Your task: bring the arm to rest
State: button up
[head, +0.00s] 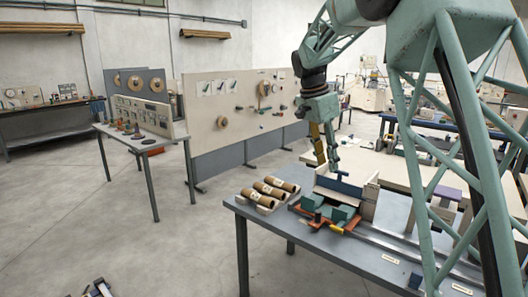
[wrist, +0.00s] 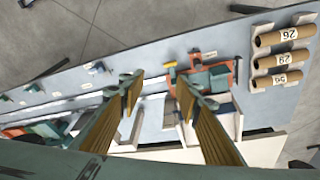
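My gripper (head: 328,166) hangs from my green arm, pointing down above the blue-grey table (head: 262,228), near the upright panel of the fixture. In the wrist view my gripper (wrist: 158,84) has its two yellow-faced fingers spread apart. Nothing shows between them except the table and fixture below. The fingertips look clear of the fixture, though the exact gap is hard to tell.
Three labelled brown tubes (head: 271,189) lie in a rack at the table's left end, also in the wrist view (wrist: 283,57). An orange-and-green fixture (head: 332,214) sits beside them. A beige panel (head: 235,110) stands behind. Open floor (head: 150,240) lies left.

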jog(key=s+r+n+t+y, duration=0.1)
jog(key=s+r+n, duration=0.3)
jog(key=s, duration=1.1)
jog(key=s+r+n+y, duration=0.15)
jog(key=s+r, duration=0.45)
jog(key=s, duration=0.8)
jog(key=s+f+n+t, duration=0.1)
jog(key=s+f+n, duration=0.2)
jog(key=s, duration=1.2)
jog(key=s+f+n+t, duration=0.1)
jog(key=s+f+n, duration=0.3)
jog(key=s, duration=1.1)
jog(key=shift+s+a+f, duration=0.15)
jog(key=shift+a+f, duration=0.05)
jog(key=shift+a, duration=0.05)
